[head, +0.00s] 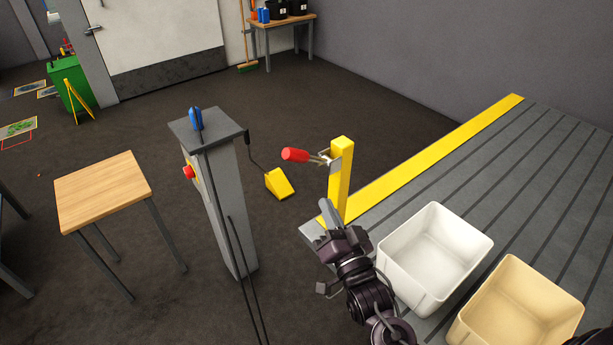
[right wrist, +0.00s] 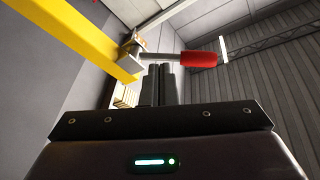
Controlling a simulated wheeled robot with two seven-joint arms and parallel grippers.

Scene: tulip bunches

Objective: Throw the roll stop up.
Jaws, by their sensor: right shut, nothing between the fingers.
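The roll stop is a yellow upright post (head: 341,185) at the near corner of the grey deck. A metal lever with a red grip (head: 295,155) is mounted near its top and sticks out to the left, roughly level. My right gripper (head: 328,212) is shut and empty, below the lever and close to the post's foot. In the right wrist view its closed fingers (right wrist: 160,82) point toward the lever's metal shaft, with the red grip (right wrist: 200,60) just right of the tips and the yellow post (right wrist: 85,40) at left. Contact cannot be told. My left gripper is not in view.
A white bin (head: 436,255) and a beige bin (head: 518,308) stand on the grey slatted deck (head: 540,150) beside my right arm. A grey pedestal (head: 232,215) with a red button stands left of the post. A wooden table (head: 102,188) is further left.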

